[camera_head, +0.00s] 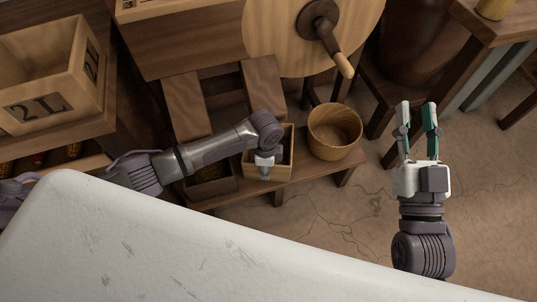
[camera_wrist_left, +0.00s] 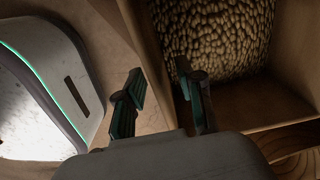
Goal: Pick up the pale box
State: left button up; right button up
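The pale box (camera_head: 282,172) is a small, open, light wooden box on a low bench, left of a round wooden bowl. In the left wrist view the box (camera_wrist_left: 262,105) shows grain-like contents. My left gripper (camera_head: 265,172) points down over it; its fingertips are hard to see in the head view. In the left wrist view the left gripper (camera_wrist_left: 160,95) has its fingers apart, with a box wall between them, one finger outside and one inside. I cannot tell whether they touch the wall. My right gripper (camera_head: 418,108) is open and empty above the floor at right.
The bowl (camera_head: 335,132) stands close to the right of the box. A darker box (camera_head: 212,192) is just left of it on the bench (camera_head: 315,172). A quern with a crank (camera_head: 328,35) is behind. A 2L box (camera_head: 50,105) stands at left.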

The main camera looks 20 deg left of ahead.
jog(key=shift+s+r, duration=0.15)
jog(key=shift+r, duration=0.25)
pick_arm(q)
grip_shut()
jog(key=shift+r, duration=0.15)
pick_arm(e)
jog(key=shift+f, duration=0.15)
